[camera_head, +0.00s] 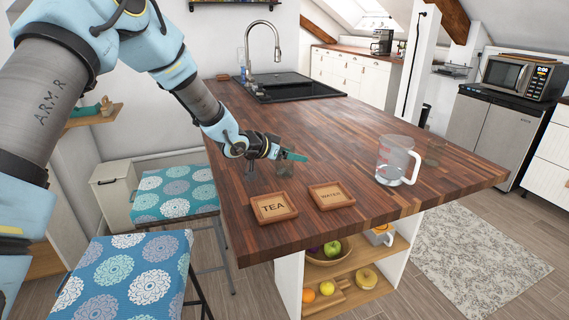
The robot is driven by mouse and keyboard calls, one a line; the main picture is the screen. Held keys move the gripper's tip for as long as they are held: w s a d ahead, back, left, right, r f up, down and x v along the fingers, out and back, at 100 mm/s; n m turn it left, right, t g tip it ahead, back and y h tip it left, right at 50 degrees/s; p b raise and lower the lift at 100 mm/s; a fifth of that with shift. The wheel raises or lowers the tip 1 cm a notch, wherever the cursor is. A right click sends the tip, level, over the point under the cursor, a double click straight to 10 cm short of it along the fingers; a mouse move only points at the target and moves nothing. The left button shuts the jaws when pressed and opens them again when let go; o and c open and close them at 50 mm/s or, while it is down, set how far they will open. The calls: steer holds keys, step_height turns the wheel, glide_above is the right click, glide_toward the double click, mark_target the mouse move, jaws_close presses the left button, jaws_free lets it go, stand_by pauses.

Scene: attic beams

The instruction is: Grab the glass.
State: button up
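A small clear glass (284,169) stands on the wooden counter (345,140), faint against the dark wood. My gripper (296,156) reaches in from the left, with its teal fingers right above the glass's rim in the picture. I cannot tell whether they touch it. The fingers are seen side-on and small, so the gap between them does not show.
A clear measuring jug with a handle (393,163) stands to the right on the counter. Wooden trays marked TEA (273,208) and WATER (332,196) lie near the front edge. A sink with a tap (290,88) is at the back. Patterned stools (175,192) stand left.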

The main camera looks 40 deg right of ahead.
steer(key=c, duration=1.1)
steer(key=shift+o, duration=0.2)
steer(key=shift+r, duration=0.1)
